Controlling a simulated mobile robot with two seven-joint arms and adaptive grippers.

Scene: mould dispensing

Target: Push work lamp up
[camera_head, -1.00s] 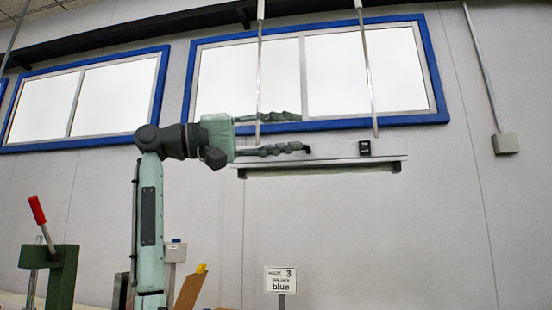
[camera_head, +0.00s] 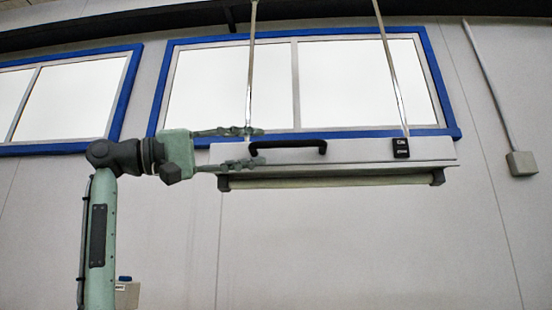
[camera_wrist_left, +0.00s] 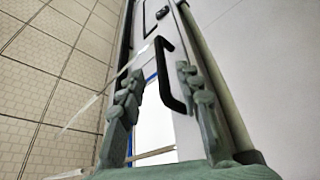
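The work lamp is a long pale bar (camera_head: 365,152) hanging from two thin rods in the head view, with a light tube (camera_head: 335,182) along its underside. A black handle (camera_head: 290,145) is on its front. My left gripper (camera_head: 252,148) is at the lamp's left end, fingers spread one above the other near the handle's left end. In the left wrist view, the handle (camera_wrist_left: 168,80) appears between the open fingers of the left gripper (camera_wrist_left: 158,78); I cannot tell whether they touch it. My right gripper is not in view.
A small black switch box (camera_head: 401,148) sits on the lamp's right part. Blue-framed windows (camera_head: 452,90) and a pale wall are behind. A grey wall box (camera_head: 521,163) with a conduit is at the right. The space below the lamp looks clear.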

